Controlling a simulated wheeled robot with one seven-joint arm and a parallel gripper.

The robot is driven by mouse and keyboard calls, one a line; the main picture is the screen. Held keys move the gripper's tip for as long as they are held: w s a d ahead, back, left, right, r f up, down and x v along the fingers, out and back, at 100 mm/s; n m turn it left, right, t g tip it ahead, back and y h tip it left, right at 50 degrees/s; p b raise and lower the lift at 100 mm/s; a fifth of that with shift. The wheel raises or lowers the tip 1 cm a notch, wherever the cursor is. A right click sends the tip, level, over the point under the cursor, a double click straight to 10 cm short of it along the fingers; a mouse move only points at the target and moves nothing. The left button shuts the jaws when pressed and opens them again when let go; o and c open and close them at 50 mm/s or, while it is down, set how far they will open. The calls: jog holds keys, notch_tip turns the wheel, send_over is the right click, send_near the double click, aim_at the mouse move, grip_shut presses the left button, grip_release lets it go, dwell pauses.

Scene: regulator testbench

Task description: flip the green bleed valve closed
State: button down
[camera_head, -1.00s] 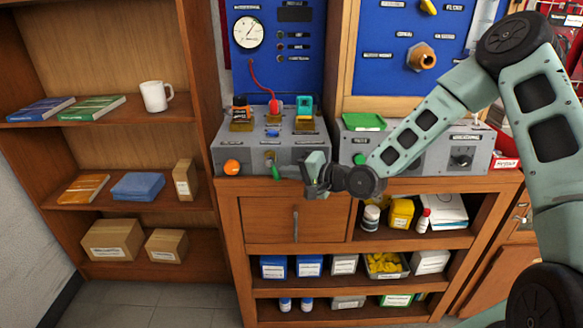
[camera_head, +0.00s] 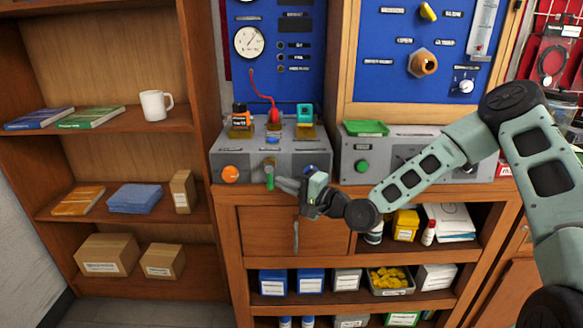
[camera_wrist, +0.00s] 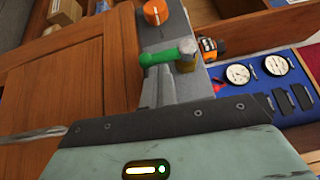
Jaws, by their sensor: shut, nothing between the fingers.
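The green bleed valve (camera_head: 269,178) is on the front face of the grey testbench box, its lever hanging down from a brass fitting. In the wrist view the green lever (camera_wrist: 160,58) runs left from its metal pivot (camera_wrist: 187,54). My gripper (camera_head: 279,184) is shut and empty, just right of the lever in the head view, its fingers pointing left toward it. In the wrist view the grey fingers (camera_wrist: 158,76) end close beside the lever. I cannot tell whether they touch it.
An orange knob (camera_head: 230,174) is left of the valve on the same grey box (camera_head: 310,160). Black, red and teal-handled fittings stand on top. A wooden cabinet (camera_head: 265,228) with a drawer handle (camera_head: 296,236) lies below. A second grey box (camera_head: 400,143) is to the right.

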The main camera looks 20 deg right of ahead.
jog(key=v, duration=1.7)
jog(key=shift+s+b, duration=0.2)
jog(key=shift+b, duration=0.25)
jog(key=shift+d+f, duration=0.15)
